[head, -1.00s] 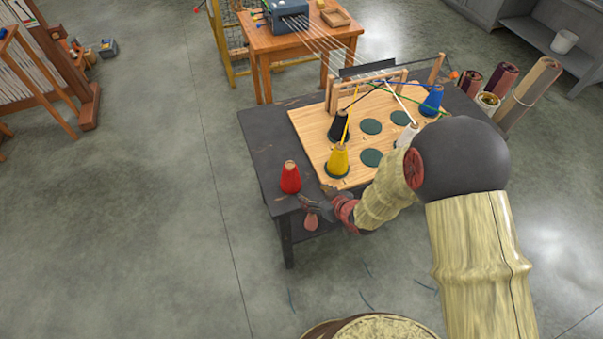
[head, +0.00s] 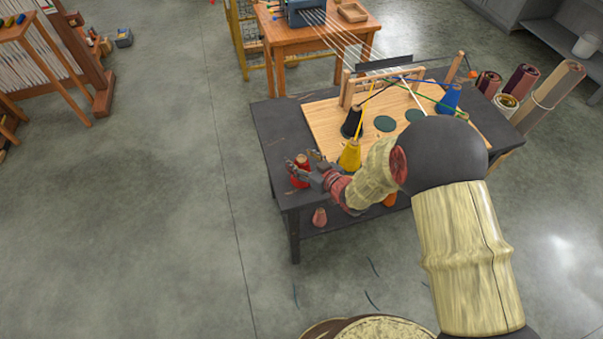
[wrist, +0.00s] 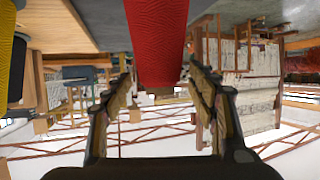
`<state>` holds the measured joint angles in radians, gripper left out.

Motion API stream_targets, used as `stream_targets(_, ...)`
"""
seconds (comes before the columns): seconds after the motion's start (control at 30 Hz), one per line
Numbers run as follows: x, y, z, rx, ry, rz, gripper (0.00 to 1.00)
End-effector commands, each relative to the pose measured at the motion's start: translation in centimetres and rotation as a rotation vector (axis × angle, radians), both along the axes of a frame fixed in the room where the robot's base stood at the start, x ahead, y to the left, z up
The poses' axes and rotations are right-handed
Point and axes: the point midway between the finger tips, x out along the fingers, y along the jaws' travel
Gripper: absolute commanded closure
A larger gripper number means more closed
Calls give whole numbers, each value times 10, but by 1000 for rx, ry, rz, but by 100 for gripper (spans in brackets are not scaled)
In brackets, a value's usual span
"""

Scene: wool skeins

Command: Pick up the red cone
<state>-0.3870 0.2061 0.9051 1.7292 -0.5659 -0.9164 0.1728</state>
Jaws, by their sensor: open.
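The red cone (head: 300,171) stands at the left front corner of the dark table (head: 284,146), partly hidden by my gripper in the head view. My gripper (head: 302,168) is open, with its fingers reaching over the cone. In the wrist view the red cone (wrist: 157,40) fills the top middle, between and beyond the two open fingers (wrist: 160,88). Its narrow end is near the fingertip line. I cannot tell whether the fingers touch it.
A yellow cone (head: 350,155) stands just right of my gripper on the wooden board (head: 322,118). A black cone (head: 352,123) and a blue cone (head: 450,98) stand farther back, with yarns strung to a wooden frame. Floor left of the table is clear.

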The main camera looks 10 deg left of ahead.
Motion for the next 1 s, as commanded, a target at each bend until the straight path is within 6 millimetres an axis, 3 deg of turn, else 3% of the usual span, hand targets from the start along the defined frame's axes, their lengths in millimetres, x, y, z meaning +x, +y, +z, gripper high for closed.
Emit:
stream_targets(0.27, 2, 2, -1, 0, 0, -1, 42)
stream_targets(1.0, 2, 2, -1, 0, 1, -1, 84)
